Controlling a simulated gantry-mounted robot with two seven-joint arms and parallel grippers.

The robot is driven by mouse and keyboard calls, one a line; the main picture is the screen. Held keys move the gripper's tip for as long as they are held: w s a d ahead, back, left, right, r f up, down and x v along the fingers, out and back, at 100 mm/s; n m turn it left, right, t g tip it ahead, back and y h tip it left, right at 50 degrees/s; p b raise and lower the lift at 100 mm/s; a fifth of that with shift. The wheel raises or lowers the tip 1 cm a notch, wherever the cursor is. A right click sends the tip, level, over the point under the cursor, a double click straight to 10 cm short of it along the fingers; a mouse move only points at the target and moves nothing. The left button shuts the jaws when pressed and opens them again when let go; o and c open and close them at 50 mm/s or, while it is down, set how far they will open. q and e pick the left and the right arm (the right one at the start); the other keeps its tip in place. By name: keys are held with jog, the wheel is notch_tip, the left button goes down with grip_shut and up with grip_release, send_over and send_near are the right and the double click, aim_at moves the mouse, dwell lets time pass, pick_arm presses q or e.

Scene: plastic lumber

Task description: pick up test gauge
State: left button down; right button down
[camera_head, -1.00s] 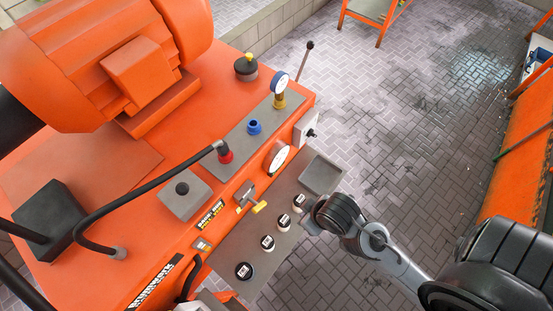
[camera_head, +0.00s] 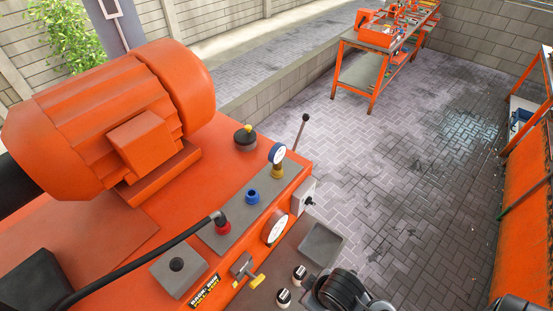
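A small round gauge (camera_head: 277,154) with a white face and blue rim stands upright on a brass fitting on the grey plate of the orange machine. A larger white-faced dial (camera_head: 277,229) is set in the machine's front side below it. I cannot tell by label which is the test gauge. My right arm shows at the bottom edge, its dark wrist beside the grey shelf, below and apart from both gauges. Its fingers are hidden or cut off. My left gripper is out of view.
A blue port (camera_head: 252,197) and a red hose coupling (camera_head: 222,227) share the plate with the small gauge. A lever (camera_head: 301,131) rises behind it. Small black-and-white capped parts (camera_head: 299,273) and a grey tray (camera_head: 321,250) are on the front shelf. Open paving lies to the right.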

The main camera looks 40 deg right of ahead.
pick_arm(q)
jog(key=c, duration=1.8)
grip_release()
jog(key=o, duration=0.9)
